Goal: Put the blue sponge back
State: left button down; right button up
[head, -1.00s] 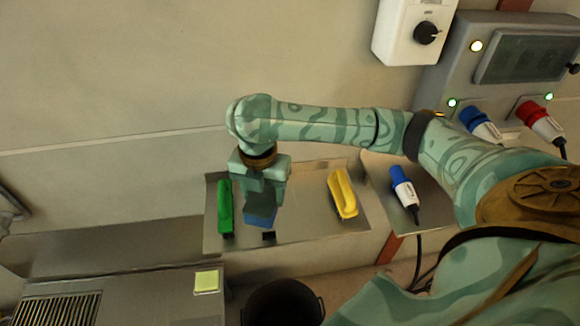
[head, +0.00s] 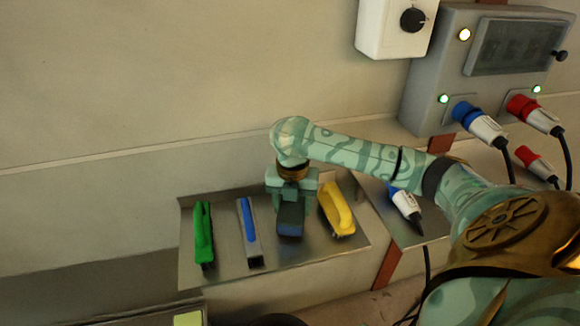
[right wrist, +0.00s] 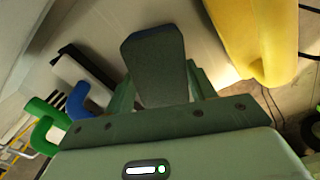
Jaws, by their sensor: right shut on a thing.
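The blue sponge (head: 290,230) is a block with a dark grey face and a blue end. My right gripper (head: 291,200) is shut on it and points down over the metal tray (head: 320,250). It is between the blue-handled tool (head: 249,225) and the yellow-handled tool (head: 337,207). In the right wrist view the sponge (right wrist: 155,65) shows its dark face between the fingers. I cannot tell whether it touches the tray. My left gripper is not in view.
A green-handled tool (head: 203,232) lies at the tray's left. A blue and white plug (head: 404,202) lies right of the tray. A grey socket box (head: 450,80) with plugged-in cables and a white dial box (head: 395,25) are on the wall.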

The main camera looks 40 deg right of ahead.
aim_at(292, 207)
notch_tip(292, 207, down, 2)
jog(key=shift+r, duration=0.25)
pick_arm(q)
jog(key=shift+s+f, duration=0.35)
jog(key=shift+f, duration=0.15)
pick_arm(e)
jog(key=o, duration=1)
jog(key=shift+f, duration=0.1)
jog(key=shift+c, duration=0.2)
pick_arm(q)
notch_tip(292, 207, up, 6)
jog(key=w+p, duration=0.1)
jog(key=p, duration=0.5)
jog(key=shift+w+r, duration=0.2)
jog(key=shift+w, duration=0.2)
pick_arm(e)
notch_tip(292, 207, up, 12)
